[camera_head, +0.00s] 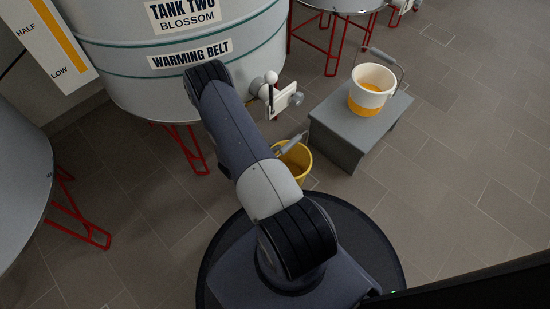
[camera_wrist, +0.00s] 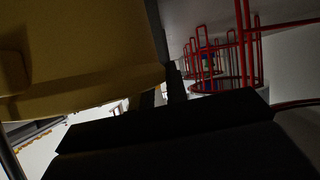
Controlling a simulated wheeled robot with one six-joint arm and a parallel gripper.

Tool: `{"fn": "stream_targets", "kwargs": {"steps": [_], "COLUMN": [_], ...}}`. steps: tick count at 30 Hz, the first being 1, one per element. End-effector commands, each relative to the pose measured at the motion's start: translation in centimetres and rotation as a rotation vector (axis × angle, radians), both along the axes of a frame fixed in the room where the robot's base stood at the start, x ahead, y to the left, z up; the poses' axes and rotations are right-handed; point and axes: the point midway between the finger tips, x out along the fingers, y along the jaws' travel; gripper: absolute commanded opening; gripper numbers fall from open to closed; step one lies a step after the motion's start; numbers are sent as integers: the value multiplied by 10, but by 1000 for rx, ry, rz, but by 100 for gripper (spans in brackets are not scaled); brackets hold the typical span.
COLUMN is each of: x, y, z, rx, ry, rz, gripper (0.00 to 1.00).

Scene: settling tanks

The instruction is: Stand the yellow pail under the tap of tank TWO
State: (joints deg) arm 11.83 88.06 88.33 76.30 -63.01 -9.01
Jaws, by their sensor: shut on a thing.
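The yellow pail (camera_head: 301,157) is upright near the floor in front of tank TWO (camera_head: 110,50), partly hidden behind my arm. It lies below and a little right of the tank's tap (camera_head: 270,93) in the head view. I cannot tell whether its base touches the floor. In the wrist view the pail's yellow side (camera_wrist: 80,50) fills the upper left, very close. My gripper (camera_wrist: 172,88) is dark there and shut on the yellow pail; the exact grip point is hard to see. My arm hides most of the gripper in the head view.
Red tank legs (camera_head: 185,150) stand behind. Another tank (camera_head: 20,180) is at the left. The tiled floor at right is clear.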

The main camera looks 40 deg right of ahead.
Motion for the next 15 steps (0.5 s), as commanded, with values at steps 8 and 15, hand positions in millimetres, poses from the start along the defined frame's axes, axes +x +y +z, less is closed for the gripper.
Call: {"fn": "stream_targets", "kwargs": {"steps": [8, 15], "x": [0, 0], "y": [0, 0], "z": [-37, -41], "rx": [-1, -1], "ry": [1, -1], "rz": [1, 0], "gripper": [0, 0]}}
